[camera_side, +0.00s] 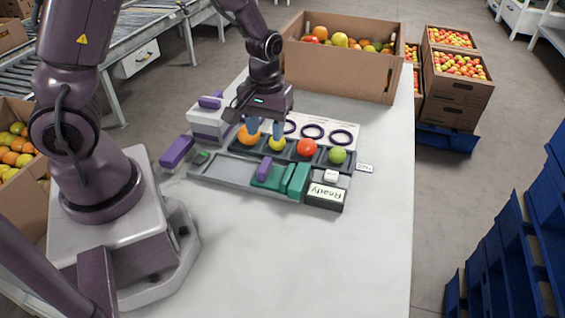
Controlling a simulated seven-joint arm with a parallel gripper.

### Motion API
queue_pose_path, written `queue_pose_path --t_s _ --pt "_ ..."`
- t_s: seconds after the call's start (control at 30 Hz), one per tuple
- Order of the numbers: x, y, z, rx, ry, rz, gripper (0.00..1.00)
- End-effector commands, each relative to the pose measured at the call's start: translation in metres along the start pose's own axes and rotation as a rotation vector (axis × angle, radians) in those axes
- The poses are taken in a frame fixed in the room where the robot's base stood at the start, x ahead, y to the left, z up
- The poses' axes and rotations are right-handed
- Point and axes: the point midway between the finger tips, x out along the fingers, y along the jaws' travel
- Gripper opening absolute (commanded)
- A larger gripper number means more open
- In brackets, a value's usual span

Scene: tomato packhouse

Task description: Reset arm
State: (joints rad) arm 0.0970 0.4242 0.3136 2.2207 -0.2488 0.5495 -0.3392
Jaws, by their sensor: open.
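A red tomato (306,147) and a green tomato (337,155) sit further right in the same dark tray (322,158). In front is a grey device (225,166) with green blocks (298,180), a purple handle (264,168) and a small display (325,194) reading "Ready".
A white card with dark rings (313,131) lies behind the tray. A grey-white box with a purple top (208,121) and a purple block (177,152) stand left. A cardboard box of fruit (335,72) stands at the table's back. The white table's front (300,260) is clear.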

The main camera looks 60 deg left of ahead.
Motion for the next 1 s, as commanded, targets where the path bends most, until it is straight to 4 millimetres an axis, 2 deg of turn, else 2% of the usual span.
queue_pose_path --t_s 0.07,0.27,0.5,0.7,0.83,1.0 --pt "-0.002 -0.005 0.017 0.097 -0.055 -0.023 0.45" --pt "-0.054 -0.001 0.047 0.327 -0.047 0.041 0.45" --pt "-0.128 -0.010 0.084 0.590 0.100 0.115 0.45" --pt "-0.175 -0.026 0.110 0.720 0.293 0.140 0.45" --pt "-0.196 -0.032 0.120 0.738 0.407 0.160 0.45" --pt "-0.211 -0.035 0.124 0.736 0.484 0.182 0.45"
